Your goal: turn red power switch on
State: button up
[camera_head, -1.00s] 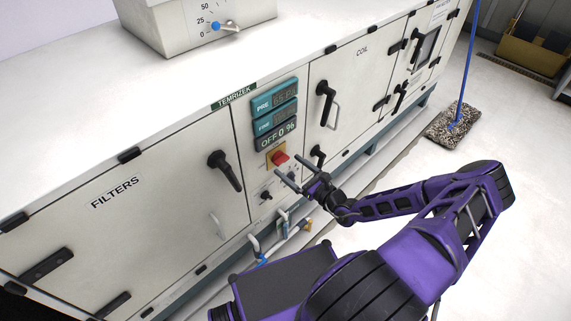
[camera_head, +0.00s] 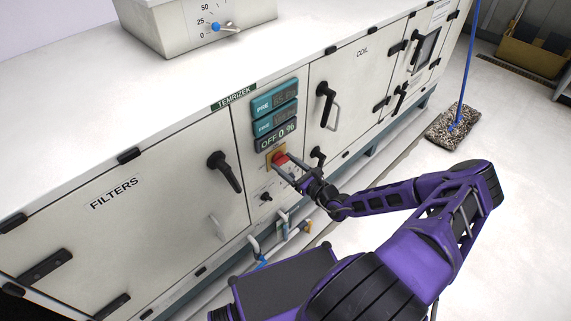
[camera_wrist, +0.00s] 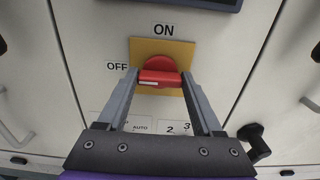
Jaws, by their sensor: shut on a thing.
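The red power switch (camera_wrist: 160,77) sits on a yellow square plate (camera_wrist: 144,48), with ON printed above it and OFF to its left. Its handle lies horizontally, and its white mark is on the left, toward OFF. In the wrist view my gripper (camera_wrist: 159,79) has one finger at each end of the red handle and is shut on it. In the head view the switch (camera_head: 280,159) is partly covered by my gripper (camera_head: 280,166).
Two teal pressure displays (camera_head: 274,104) are above the switch. A small black knob (camera_head: 266,196) is below it. Black door handles (camera_head: 225,171) stick out on the FILTERS door and on the COIL door (camera_head: 326,104). Pipes (camera_head: 284,225) run below the panel.

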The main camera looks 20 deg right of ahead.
jog(key=shift+c, duration=0.4)
jog(key=shift+m, duration=0.3)
jog(key=m+p, duration=0.1)
jog(key=m, duration=0.2)
jog(key=shift+p, duration=0.3)
jog(key=m, duration=0.5)
jog(key=shift+m+p, duration=0.3)
jog(key=m, duration=0.8)
jog(key=shift+f+b, duration=0.1)
jog(key=shift+b, duration=0.2)
jog(key=shift+m, duration=0.5)
jog(key=o, duration=1.4)
jog(key=shift+c, duration=0.2)
